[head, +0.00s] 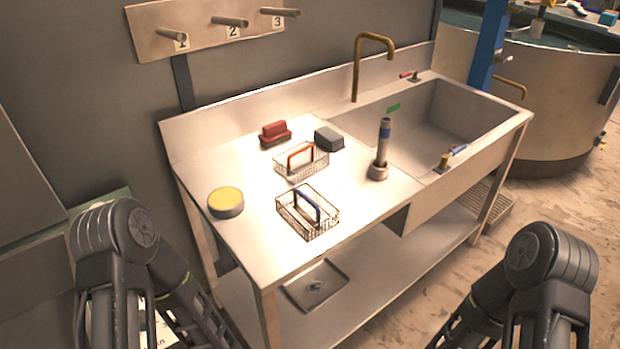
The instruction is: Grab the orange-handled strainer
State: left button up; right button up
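The orange-handled strainer (301,163) is a wire basket with an orange handle. It sits on the steel counter (262,236), in front of a red brush-like block. A similar wire strainer with a blue handle (308,212) sits nearer to me on the same counter. Both my arms show at the bottom of the head view, left and right, below and in front of the counter. Neither gripper's fingertips show in the picture, and neither arm touches a strainer.
A yellow-topped round tub (226,202), red block (274,133), grey block (328,138) and upright nozzle (382,150) stand around the strainers. The sink basin (430,130) and brass faucet (372,40) are to the right. Numbered pegs (230,21) are on the wall.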

aim_at(296, 170)
jog(key=i+l+u, duration=0.25)
jog(key=l, duration=0.85)
jog(key=i+l+u, duration=0.25)
jog(key=l, duration=0.85)
jog(key=l+u, duration=0.25)
jog(key=l, duration=0.85)
jog(key=k, duration=0.05)
